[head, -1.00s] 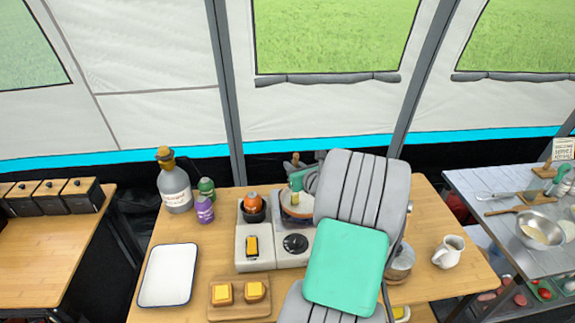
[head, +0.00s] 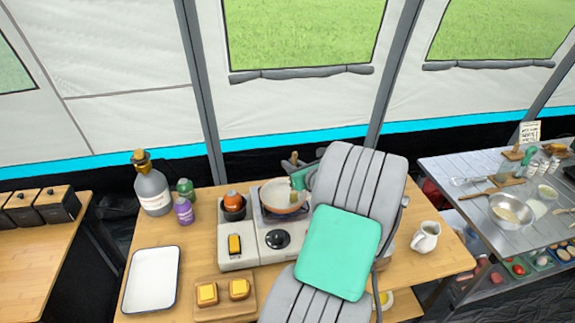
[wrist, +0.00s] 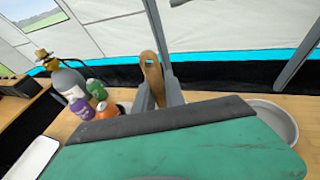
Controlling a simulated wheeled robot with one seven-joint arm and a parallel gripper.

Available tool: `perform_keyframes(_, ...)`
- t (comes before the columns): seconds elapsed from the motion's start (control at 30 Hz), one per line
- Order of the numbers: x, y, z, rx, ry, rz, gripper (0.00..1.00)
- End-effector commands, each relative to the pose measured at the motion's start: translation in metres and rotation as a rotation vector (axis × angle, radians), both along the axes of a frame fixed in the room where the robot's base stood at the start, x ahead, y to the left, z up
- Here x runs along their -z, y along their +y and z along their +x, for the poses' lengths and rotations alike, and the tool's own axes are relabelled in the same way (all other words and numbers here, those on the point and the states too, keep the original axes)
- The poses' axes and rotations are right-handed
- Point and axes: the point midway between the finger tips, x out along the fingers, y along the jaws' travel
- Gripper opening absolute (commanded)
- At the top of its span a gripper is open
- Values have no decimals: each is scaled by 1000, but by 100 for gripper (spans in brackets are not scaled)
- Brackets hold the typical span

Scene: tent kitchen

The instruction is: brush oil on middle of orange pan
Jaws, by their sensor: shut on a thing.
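The orange pan (head: 280,201), with a pale inside, sits on the rear of the cooker in the head view. My gripper (head: 298,178) is over the pan's right side, partly hidden behind my grey and green arm. It is shut on a brush, whose wooden handle (wrist: 152,75) stands up between the fingers in the wrist view. The brush's lower end is near the pan's right inner side; I cannot tell whether it touches. The pan's middle shows clear of the brush. My arm's green panel hides most of the wrist view's lower part.
An orange-topped bottle in a black bowl (head: 233,210) stands left of the pan. A large bottle (head: 153,190), a purple bottle (head: 184,211) and a green one (head: 185,188) stand further left. A white tray (head: 133,283) and a board (head: 208,309) are in front; a jug (head: 426,236) is right.

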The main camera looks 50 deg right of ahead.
Motion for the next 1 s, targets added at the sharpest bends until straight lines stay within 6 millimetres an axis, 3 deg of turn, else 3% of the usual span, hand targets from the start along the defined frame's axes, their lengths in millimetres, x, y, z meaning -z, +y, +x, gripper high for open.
perform_keyframes(0.17, -1, -4, 6, -2, 0, 1, 0)
perform_keyframes(1.0, 0, 32, 70, -3, 3, 4, 0)
